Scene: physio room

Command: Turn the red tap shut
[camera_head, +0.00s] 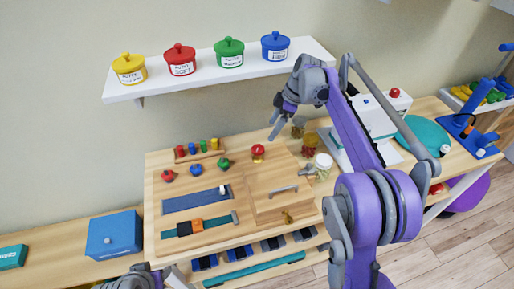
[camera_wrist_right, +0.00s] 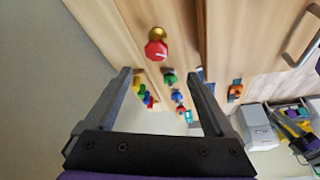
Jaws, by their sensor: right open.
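The red tap (camera_head: 258,151) has a red knob on a brass-coloured base and stands on the wooden board, near the back beside the cabinet door panel. In the right wrist view its red knob (camera_wrist_right: 156,50) shows just beyond and between the fingertips, apart from them. My right gripper (camera_head: 281,125) is open and empty, above and a little right of the tap in the head view; its two spread fingers also show in the wrist view (camera_wrist_right: 159,76). My left arm shows only partly at the bottom edge, so its jaws are unclear.
The wooden board (camera_head: 154,230) also carries a red knob (camera_head: 168,175), a green knob (camera_head: 223,163), a blue strip and a door handle (camera_head: 284,190). Brass fittings (camera_head: 310,141) and a white-lidded jar (camera_head: 323,163) stand to its right. A shelf (camera_head: 205,72) with lidded pots hangs above.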

